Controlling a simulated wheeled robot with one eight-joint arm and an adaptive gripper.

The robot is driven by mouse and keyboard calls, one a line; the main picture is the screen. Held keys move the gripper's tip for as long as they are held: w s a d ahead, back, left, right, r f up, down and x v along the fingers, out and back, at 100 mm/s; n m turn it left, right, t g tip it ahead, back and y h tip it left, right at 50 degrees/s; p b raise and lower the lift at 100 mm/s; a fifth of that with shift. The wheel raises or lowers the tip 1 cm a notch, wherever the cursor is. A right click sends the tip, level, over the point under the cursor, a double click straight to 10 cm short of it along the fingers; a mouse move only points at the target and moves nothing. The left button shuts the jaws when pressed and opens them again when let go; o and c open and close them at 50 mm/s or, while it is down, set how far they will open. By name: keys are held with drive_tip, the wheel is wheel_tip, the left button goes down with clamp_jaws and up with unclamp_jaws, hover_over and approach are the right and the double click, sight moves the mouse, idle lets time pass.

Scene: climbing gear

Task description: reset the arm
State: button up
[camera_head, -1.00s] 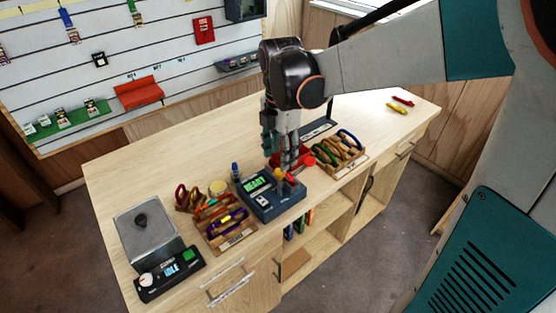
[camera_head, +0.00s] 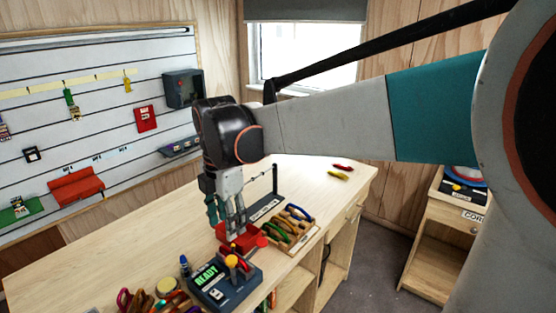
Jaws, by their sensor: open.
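My gripper (camera_head: 234,222) points down over the workbench, with its fingers apart. Its fingertips are just above or beside a red block-like holder (camera_head: 240,238), behind the dark device with the green READY screen (camera_head: 218,285). I cannot tell whether the fingertips touch the red holder. I see nothing held between the fingers. My arm runs from the gripper to the right side of the view.
A wooden tray of carabiners (camera_head: 298,238) stands right of the gripper. A dark stand with an upright rod (camera_head: 268,205) is behind it. Red and yellow pieces (camera_head: 341,172) lie at the back. The wooden bench (camera_head: 120,248) is clear at left. A side cabinet (camera_head: 440,240) stands right.

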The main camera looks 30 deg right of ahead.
drive_tip(key=s+f+m+t+b, duration=0.4)
drive_tip(key=s+f+m+t, duration=0.2)
drive_tip(key=s+m, duration=0.8)
drive_tip(key=f+m, duration=0.1)
drive_tip(key=m, duration=0.5)
drive_tip(key=shift+a+f+m+t+b, duration=0.15)
drive_tip(key=shift+a+m+t+b, duration=0.15)
drive_tip(key=shift+t, duration=0.1)
drive_tip(key=shift+d, duration=0.1)
